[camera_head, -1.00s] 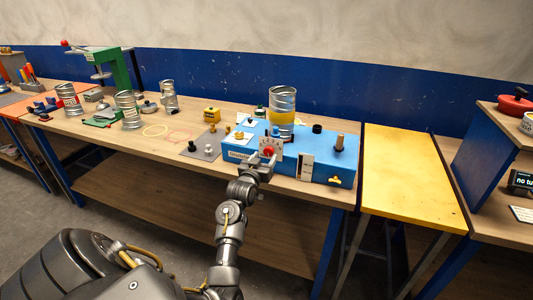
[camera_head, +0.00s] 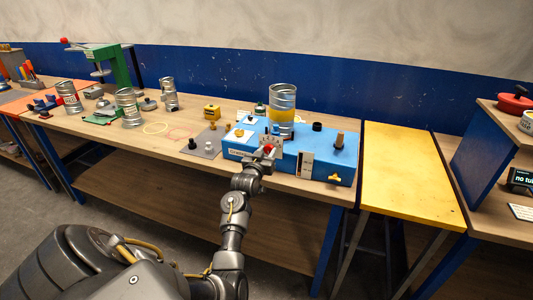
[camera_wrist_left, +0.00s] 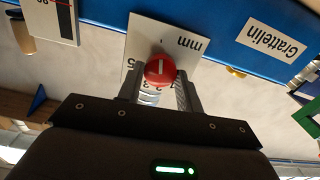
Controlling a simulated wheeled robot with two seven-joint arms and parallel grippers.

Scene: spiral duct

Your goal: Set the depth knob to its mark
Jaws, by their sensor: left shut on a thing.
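The red depth knob (camera_wrist_left: 160,70) has a short white line on its face. It sits in front of a white dial plate (camera_wrist_left: 142,40) marked "mm", with small numerals partly hidden by my fingers. In the head view the knob (camera_head: 268,149) is on the front of the blue machine (camera_head: 310,165). My left gripper (camera_head: 264,157) is shut on the knob, one finger on each side of it in the left wrist view (camera_wrist_left: 160,88). The dial is upside down there, and I cannot read which mark the line meets. My right gripper is out of view.
A metal duct piece (camera_head: 283,97) with a yellow band stands on the machine. A yellow table (camera_head: 400,170) to the right is bare.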

